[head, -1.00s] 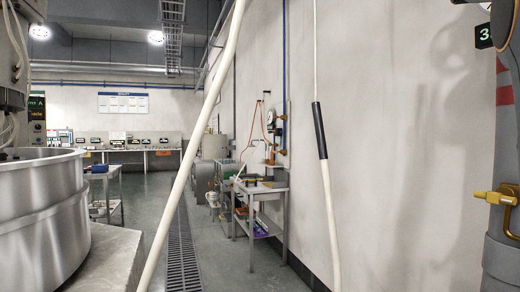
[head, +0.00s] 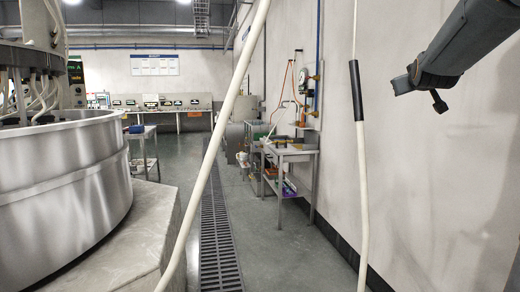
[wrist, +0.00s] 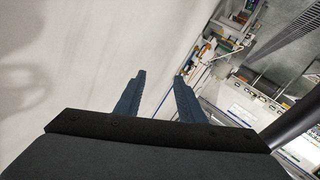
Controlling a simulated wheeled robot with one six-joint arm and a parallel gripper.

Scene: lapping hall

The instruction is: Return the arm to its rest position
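My gripper (wrist: 160,76) shows in the wrist view with its two dark blue-grey fingers apart. Nothing is between them; the pale wall shows through the gap. In the head view, a dark grey end part of my arm (head: 455,50) reaches in from the upper right corner, in front of the wall. It is raised and slants down to the left. The finger gap cannot be made out there.
A large metal drum (head: 75,195) stands on a pale plinth (head: 150,235) at left. A small metal bench (head: 290,150) stands along the wall. Pale hoses hang in front (head: 212,150) and right (head: 362,190). Floor with a drain grate (head: 217,240) lies open between.

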